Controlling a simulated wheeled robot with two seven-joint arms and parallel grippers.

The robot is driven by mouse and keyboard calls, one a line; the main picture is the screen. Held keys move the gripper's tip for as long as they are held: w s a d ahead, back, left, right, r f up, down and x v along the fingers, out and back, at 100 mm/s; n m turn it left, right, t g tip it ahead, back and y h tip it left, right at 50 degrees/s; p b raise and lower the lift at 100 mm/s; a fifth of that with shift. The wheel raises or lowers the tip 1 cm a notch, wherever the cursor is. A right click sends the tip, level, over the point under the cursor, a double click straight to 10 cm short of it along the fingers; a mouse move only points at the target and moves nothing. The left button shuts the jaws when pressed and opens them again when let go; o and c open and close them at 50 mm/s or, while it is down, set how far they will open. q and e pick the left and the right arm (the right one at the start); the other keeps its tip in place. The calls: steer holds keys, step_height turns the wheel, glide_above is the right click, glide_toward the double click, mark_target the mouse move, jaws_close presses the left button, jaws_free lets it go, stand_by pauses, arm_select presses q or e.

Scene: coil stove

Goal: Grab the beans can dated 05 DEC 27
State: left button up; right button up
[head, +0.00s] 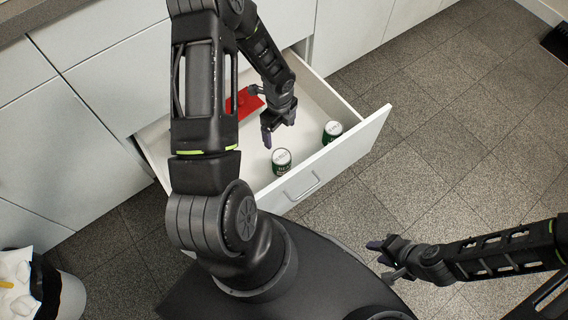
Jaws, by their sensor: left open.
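Two green cans with pale lids stand upright in an open white drawer. The nearer can (281,162) is by the drawer front, left of the handle. The other can (332,131) is in the right front corner. Their date print is too small to read, so I cannot tell which is dated 05 DEC 27. My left gripper (267,131) is open and empty over the drawer, above and a little left of the nearer can, apart from both. My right gripper (381,259) is outside the drawer, low at the right, with its fingers apart.
A red flat object (243,103) lies in the drawer behind my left arm, partly hidden. The drawer front (345,155) and side walls stand around the cans. A white bin (62,298) with litter stands at lower left.

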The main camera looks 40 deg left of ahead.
mark_target(280, 156)
arm_select(q)
step_height(280, 156, down, 15)
steer(key=b, duration=1.3)
steer(key=shift+r, duration=0.2)
arm_select(e)
step_height(280, 156, down, 15)
steer(key=w+d, duration=0.1)
steer(key=shift+w+r, duration=0.15)
steer(key=shift+w, duration=0.2)
arm_select(q)
steer(key=shift+r, duration=0.1)
steer(key=shift+f+b, duration=0.7)
steer(key=shift+f, duration=0.6)
arm_select(e)
steer(key=shift+w+f, duration=0.1)
steer(key=shift+f, duration=0.5)
arm_select(q)
steer(key=f+b, duration=0.2)
steer(key=f, duration=0.1)
steer(key=f+b, duration=0.1)
steer(key=f, duration=0.1)
steer(key=shift+w+d+f, duration=0.15)
steer(key=shift+d, duration=0.1)
arm_select(e)
steer(key=f, duration=0.3)
steer(key=shift+w+f+m+t, duration=0.1)
steer(key=shift+w+m+t, duration=0.2)
